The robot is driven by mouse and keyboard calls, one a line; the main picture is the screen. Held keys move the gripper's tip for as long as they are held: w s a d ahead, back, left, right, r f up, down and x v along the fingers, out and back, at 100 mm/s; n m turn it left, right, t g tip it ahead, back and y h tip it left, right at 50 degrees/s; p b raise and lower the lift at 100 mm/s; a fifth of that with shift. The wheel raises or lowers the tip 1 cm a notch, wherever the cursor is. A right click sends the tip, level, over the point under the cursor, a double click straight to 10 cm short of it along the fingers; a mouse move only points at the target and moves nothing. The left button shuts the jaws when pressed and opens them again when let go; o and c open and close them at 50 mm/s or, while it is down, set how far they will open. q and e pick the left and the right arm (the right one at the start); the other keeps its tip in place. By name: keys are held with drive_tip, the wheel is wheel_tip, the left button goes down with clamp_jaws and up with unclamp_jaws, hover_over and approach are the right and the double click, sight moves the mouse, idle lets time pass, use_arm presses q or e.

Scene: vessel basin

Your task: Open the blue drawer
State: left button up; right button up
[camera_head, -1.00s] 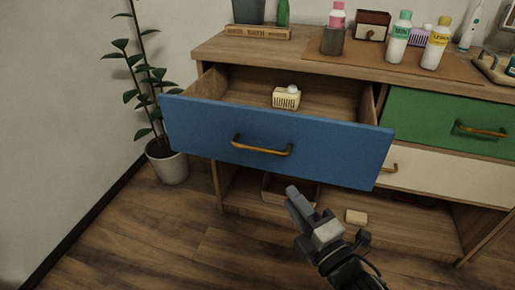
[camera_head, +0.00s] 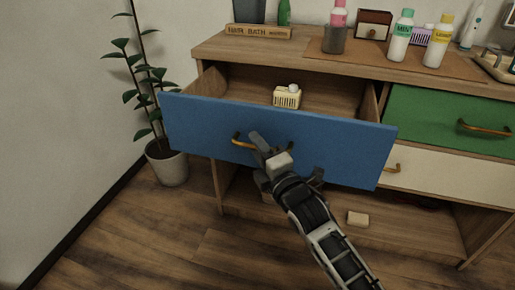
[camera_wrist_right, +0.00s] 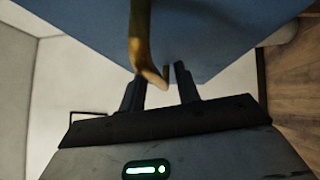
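The blue drawer (camera_head: 320,150) is pulled well out of the cabinet, and its inside shows from above. A small cream basket (camera_head: 287,97) with a white thing in it sits in the drawer. The drawer's brass handle (camera_head: 241,142) is partly hidden behind my right gripper (camera_head: 257,157). In the right wrist view the handle (camera_wrist_right: 143,45) runs down to a bent end near the two fingers, and the fingers of the gripper (camera_wrist_right: 159,85) stand apart with the handle end between or just ahead of them. Whether they touch it I cannot tell. My left gripper is not in view.
A green drawer (camera_head: 440,120) and a cream drawer (camera_head: 430,178) are shut at the right. Bottles (camera_head: 401,38) stand on the cabinet top. A potted plant (camera_head: 167,160) stands left of the cabinet. The floor in front is clear.

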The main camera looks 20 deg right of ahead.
drive_tip(key=shift+w, duration=0.2)
clamp_jaws()
drive_tip(key=shift+w+d, duration=0.35)
drive_tip(key=shift+w, duration=0.2)
drive_tip(key=shift+w+d, duration=0.35)
drive_tip(key=shift+w, duration=0.2)
unclamp_jaws()
